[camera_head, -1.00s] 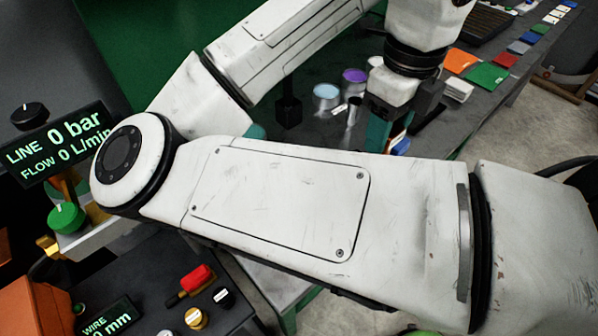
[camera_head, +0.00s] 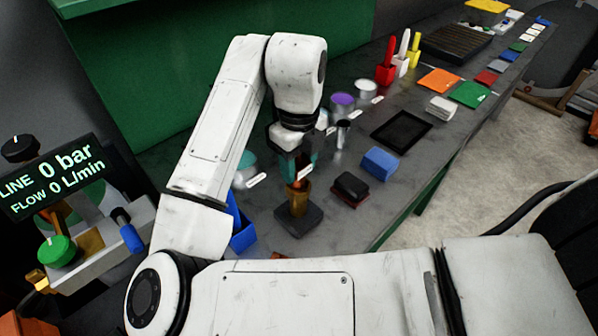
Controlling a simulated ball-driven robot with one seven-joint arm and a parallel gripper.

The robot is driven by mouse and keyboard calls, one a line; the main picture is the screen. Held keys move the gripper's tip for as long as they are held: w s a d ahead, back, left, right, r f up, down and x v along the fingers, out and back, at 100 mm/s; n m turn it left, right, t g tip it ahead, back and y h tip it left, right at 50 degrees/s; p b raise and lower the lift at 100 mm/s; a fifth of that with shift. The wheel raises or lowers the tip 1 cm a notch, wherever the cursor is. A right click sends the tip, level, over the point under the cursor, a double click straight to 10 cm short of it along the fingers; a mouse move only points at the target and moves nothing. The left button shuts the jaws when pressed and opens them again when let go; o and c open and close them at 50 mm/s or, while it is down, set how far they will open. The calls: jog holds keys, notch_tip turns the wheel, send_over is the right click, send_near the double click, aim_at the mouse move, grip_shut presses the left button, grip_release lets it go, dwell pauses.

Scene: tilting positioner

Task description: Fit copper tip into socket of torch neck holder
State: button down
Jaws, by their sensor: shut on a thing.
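My gripper (camera_head: 299,172) points down over the near part of the bench, with teal fingers. It is shut on a small copper-orange piece, which looks like the copper tip (camera_head: 297,173); the fingers partly hide it. Right below stands the torch neck holder, a brass-coloured neck (camera_head: 298,199) upright on a dark square base (camera_head: 298,221). The tip lines up closely with the top of the neck. I cannot tell whether it is inside the socket, touching the rim or just above.
A black block on a red base (camera_head: 350,188) and a blue block (camera_head: 380,163) stand to the right. A blue bin (camera_head: 241,228) is close on the left. Cans, including a purple-topped one (camera_head: 342,104), and a dark tray (camera_head: 401,131) lie beyond. My forearm crosses the foreground.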

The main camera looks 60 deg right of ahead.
aim_at(299, 175)
jog(key=shift+f+p, duration=0.35)
jog(key=shift+f, duration=1.1)
jog(key=shift+f, duration=0.15)
jog(key=c, duration=0.5)
grip_release()
notch_tip(299, 175, up, 12)
jog(key=shift+r+b, duration=0.15)
jog(key=shift+b, duration=0.25)
